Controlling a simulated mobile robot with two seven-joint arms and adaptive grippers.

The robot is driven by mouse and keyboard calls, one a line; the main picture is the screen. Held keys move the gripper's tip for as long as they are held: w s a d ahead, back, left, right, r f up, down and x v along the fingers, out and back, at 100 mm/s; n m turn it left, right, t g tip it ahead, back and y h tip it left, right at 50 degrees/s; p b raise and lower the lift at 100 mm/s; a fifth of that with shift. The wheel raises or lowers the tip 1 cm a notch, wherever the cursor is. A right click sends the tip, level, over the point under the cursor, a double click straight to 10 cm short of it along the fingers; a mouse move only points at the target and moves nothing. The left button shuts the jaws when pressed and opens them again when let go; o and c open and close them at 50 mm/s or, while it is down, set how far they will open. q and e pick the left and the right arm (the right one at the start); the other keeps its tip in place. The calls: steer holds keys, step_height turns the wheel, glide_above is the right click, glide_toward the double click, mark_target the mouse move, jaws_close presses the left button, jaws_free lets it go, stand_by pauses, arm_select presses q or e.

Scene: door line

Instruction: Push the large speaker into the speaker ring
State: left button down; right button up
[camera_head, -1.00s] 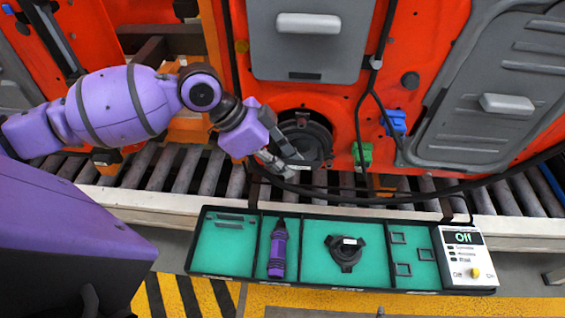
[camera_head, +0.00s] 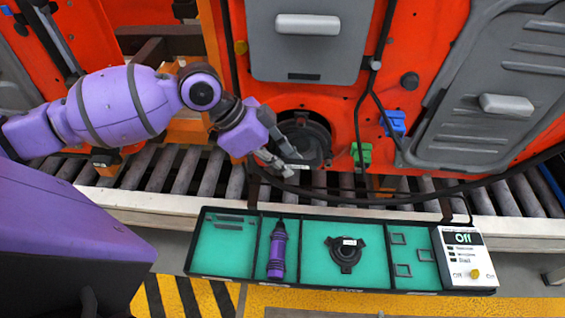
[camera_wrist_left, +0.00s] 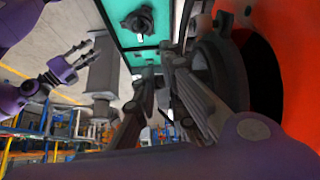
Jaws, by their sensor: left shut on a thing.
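The large speaker (camera_head: 314,143), dark and round, stands upright at the lower part of the orange-red door (camera_head: 345,110). My left gripper (camera_head: 284,163) is shut on it at its lower left side. In the left wrist view, my left gripper's fingers (camera_wrist_left: 180,85) reach up beside the grey speaker rim (camera_wrist_left: 222,70). A dark round opening (camera_wrist_left: 265,75) in the door shows right beside it. The speaker ring is hard to tell apart behind the speaker, and I cannot tell how far the speaker is seated. My right gripper (camera_wrist_left: 78,62) hangs open and empty at the left of that view.
A teal-lined tray (camera_head: 304,268) below the door holds a purple tool (camera_head: 277,252) and a black three-lobed part (camera_head: 345,254). A switch box (camera_head: 465,258) reads "Off" at its right end. Black cables (camera_head: 365,100) hang near the speaker. Conveyor rollers (camera_head: 190,170) run beneath.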

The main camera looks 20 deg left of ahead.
arm_select(q)
steer(key=shift+w+r, duration=0.15)
steer(key=shift+w, duration=0.35)
arm_select(e)
steer(key=shift+w+a, duration=0.2)
steer(key=shift+w, duration=0.25)
arm_select(q)
steer(key=shift+w+a, duration=0.15)
steer(key=shift+w, duration=0.1)
arm_select(e)
steer(key=shift+s+f, duration=0.1)
steer(key=shift+s, duration=0.15)
arm_select(q)
steer(key=shift+w+a, duration=0.1)
steer(key=shift+w, duration=0.15)
arm_select(e)
steer(key=shift+s+d+f, duration=0.2)
steer(key=shift+s+f, duration=0.1)
steer(key=shift+s, duration=0.25)
steer(key=shift+w+r, duration=0.1)
steer(key=shift+w, duration=0.1)
arm_select(q)
steer(key=c, duration=1.7)
jaws_free()
arm_select(e)
steer(key=shift+w+a+r, duration=0.1)
steer(key=shift+w+a, duration=0.05)
steer(key=shift+w, duration=0.2)
steer(key=shift+s, duration=0.1)
